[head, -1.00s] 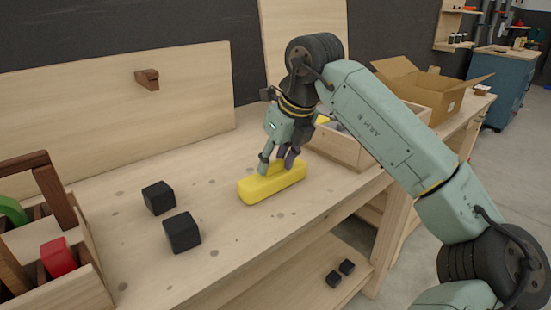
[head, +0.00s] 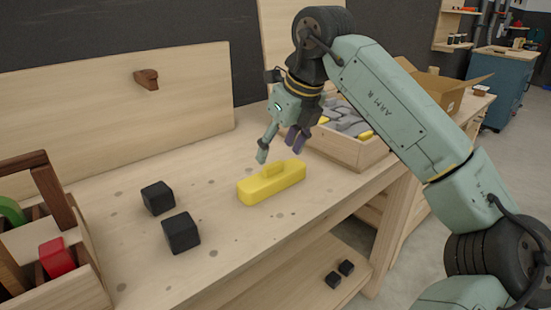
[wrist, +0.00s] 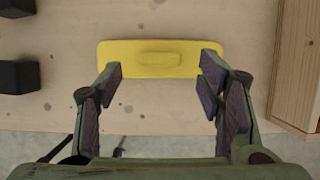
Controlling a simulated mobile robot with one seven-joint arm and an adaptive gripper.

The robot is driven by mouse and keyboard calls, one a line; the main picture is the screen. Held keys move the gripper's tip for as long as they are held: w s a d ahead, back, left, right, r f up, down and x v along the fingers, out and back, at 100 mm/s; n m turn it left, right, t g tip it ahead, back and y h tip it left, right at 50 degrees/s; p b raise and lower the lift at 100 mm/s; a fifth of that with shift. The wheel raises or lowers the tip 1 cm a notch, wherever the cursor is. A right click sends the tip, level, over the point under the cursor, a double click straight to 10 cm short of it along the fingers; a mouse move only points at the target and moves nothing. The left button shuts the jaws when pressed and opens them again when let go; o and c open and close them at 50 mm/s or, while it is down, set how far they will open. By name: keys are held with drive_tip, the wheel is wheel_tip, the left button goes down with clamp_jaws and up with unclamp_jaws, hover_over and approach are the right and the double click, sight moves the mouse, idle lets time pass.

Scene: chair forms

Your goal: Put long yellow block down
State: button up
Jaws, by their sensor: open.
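The long yellow block (head: 272,185) lies flat on the wooden workbench, its small raised grip on top. It also shows in the wrist view (wrist: 120,60), lying across the picture beyond my fingers. My gripper (head: 278,152) is above the block, apart from it, with its fingers spread and nothing between them. In the wrist view my open gripper (wrist: 160,85) shows both dark finger pads wide apart.
Two black cubes (head: 158,198) (head: 181,232) sit left of the block. A wooden tray (head: 352,150) with grey and yellow pieces stands to the right. A wooden carrier (head: 85,290) holding a red block (head: 57,257) is at front left. The bench (head: 225,262) is clear around the block.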

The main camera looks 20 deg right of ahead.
drive_tip(key=v, duration=0.8)
